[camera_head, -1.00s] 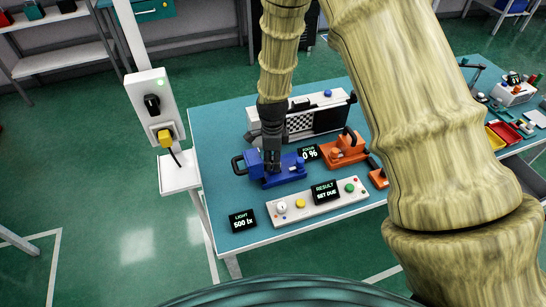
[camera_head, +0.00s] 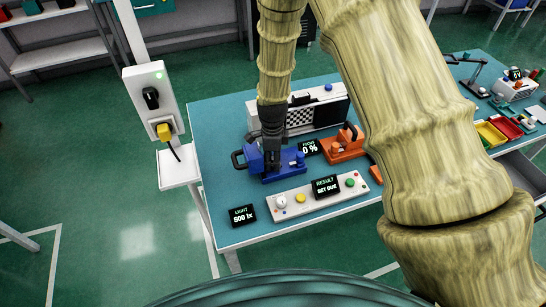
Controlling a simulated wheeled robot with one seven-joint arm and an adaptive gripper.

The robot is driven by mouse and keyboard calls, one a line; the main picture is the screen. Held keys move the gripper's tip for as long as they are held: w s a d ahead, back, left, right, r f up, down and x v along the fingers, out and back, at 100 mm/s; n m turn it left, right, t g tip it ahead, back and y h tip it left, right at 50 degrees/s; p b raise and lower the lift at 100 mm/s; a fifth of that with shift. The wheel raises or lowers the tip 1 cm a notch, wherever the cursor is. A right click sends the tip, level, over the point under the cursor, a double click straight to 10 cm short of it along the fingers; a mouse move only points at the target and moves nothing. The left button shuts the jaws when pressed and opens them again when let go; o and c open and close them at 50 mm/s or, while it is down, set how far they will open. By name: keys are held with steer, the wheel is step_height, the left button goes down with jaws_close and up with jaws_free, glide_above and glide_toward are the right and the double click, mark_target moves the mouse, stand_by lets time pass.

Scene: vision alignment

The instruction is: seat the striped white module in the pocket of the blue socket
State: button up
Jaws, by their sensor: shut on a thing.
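The blue socket (camera_head: 291,162) sits on the teal bench, with a dark handle loop on its left side. My gripper (camera_head: 271,168) points down over the middle of the blue socket, its fingertips low at the socket's body. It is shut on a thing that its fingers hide. The striped white module cannot be made out at this size, and the fingers and socket body cover the spot where they meet. The pocket is also hidden, so I cannot tell how the held piece sits in it.
An orange fixture (camera_head: 344,146) stands just right of the socket. Behind is a white unit with a checkered panel (camera_head: 301,117). In front lies a button panel (camera_head: 300,203) with a "SET DUE" display (camera_head: 326,186). A "500 lx" display (camera_head: 242,215) stands front left. My arm hides the bench's middle right.

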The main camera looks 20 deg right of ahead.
steer(key=shift+f, duration=0.1)
stand_by(0.3)
steer(key=o, duration=1.1)
step_height(320, 180, up, 12)
steer(key=shift+d, duration=0.1)
